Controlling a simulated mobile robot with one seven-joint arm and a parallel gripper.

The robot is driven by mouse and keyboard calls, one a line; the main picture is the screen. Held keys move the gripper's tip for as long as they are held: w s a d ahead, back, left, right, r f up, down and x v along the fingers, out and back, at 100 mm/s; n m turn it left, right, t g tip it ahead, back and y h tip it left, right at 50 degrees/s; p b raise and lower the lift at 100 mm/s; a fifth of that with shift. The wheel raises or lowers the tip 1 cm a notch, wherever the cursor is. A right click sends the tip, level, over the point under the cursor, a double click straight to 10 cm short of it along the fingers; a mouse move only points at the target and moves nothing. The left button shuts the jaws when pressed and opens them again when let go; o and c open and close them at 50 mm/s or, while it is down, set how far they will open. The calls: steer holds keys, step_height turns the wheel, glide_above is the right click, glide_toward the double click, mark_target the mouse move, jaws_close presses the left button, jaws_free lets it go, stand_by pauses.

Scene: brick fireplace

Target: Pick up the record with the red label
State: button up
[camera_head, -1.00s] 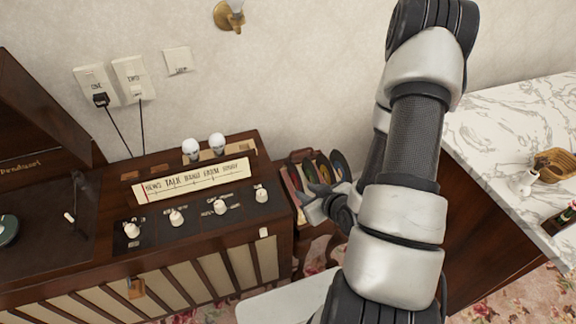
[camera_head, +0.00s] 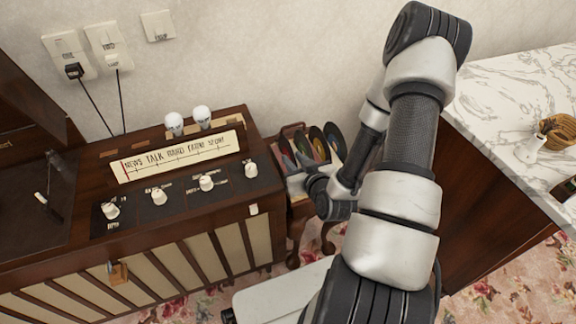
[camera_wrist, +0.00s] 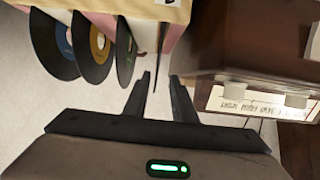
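Several black records stand on edge in a small rack beside the radio cabinet. In the head view, the leftmost record (camera_head: 287,155) seems to have a reddish label, partly hidden by my gripper (camera_head: 297,183). In the wrist view, records with a blue label (camera_wrist: 64,40), a yellow label (camera_wrist: 99,46) and a green label (camera_wrist: 129,46) stand to the left. A further record (camera_wrist: 157,62) shows edge-on as a thin dark line, so its label is hidden. My gripper (camera_wrist: 160,84) is open, with its fingertips on either side of that record's edge.
The wooden radio cabinet (camera_head: 190,215) stands close to the rack's left, and also fills the right of the wrist view. A marble-topped cabinet (camera_head: 490,120) is to the right of my arm. The wall (camera_head: 270,60) rises behind the rack.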

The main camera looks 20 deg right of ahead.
mark_target(286, 148)
steer(key=shift+d+b+x, duration=0.15)
steer(key=shift+b+x, duration=0.15)
steer(key=shift+x, duration=1.5)
steer(key=shift+d+b+x, duration=0.15)
steer(key=shift+b+x, duration=0.15)
steer(key=shift+x, duration=1.5)
jaws_close()
